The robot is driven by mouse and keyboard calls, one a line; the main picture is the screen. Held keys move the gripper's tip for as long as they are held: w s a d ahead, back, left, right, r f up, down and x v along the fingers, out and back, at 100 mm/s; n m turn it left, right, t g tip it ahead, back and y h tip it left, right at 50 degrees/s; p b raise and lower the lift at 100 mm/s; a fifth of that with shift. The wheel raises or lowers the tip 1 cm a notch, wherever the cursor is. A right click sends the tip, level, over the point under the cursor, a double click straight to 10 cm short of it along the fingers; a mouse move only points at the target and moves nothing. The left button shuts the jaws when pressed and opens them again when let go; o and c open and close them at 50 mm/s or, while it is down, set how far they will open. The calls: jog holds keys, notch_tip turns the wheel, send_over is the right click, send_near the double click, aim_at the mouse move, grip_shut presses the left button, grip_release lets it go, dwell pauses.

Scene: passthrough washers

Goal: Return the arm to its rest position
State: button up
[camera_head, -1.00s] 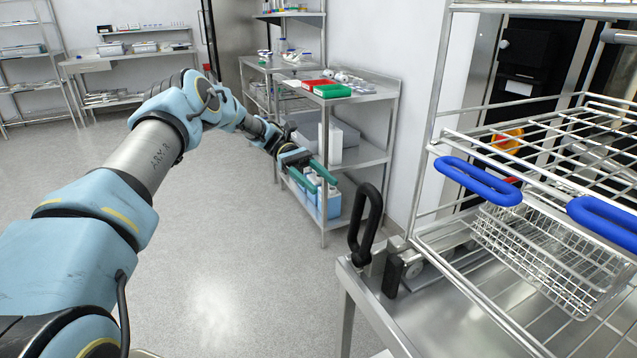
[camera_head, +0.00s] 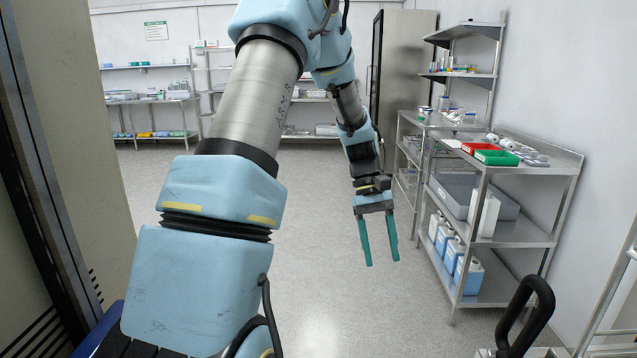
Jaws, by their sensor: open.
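My arm rises from the lower left in the head view, bends near the top, and hangs down at the centre. My gripper (camera_head: 380,262) points down with its two green fingers apart and nothing between them. It hangs in the air above the grey floor (camera_head: 315,215), to the left of the steel shelf cart (camera_head: 500,236) and apart from it.
The cart holds a red tray (camera_head: 478,148), a green tray (camera_head: 497,158) and blue-labelled jugs (camera_head: 447,246). A black handle (camera_head: 525,312) stands at the lower right. A tall panel (camera_head: 70,130) is close on the left. Open floor lies ahead.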

jog(key=s+a+r+m+t, duration=0.1)
jog(key=s+a+t, duration=0.2)
jog(key=a, duration=0.7)
jog(key=s+a+r+m+t+y, duration=0.1)
jog(key=s+a+t, duration=0.3)
jog(key=a, duration=0.6)
jog(key=shift+s+r+y, duration=0.2)
jog(key=shift+r+y, duration=0.1)
jog(key=shift+r, duration=0.1)
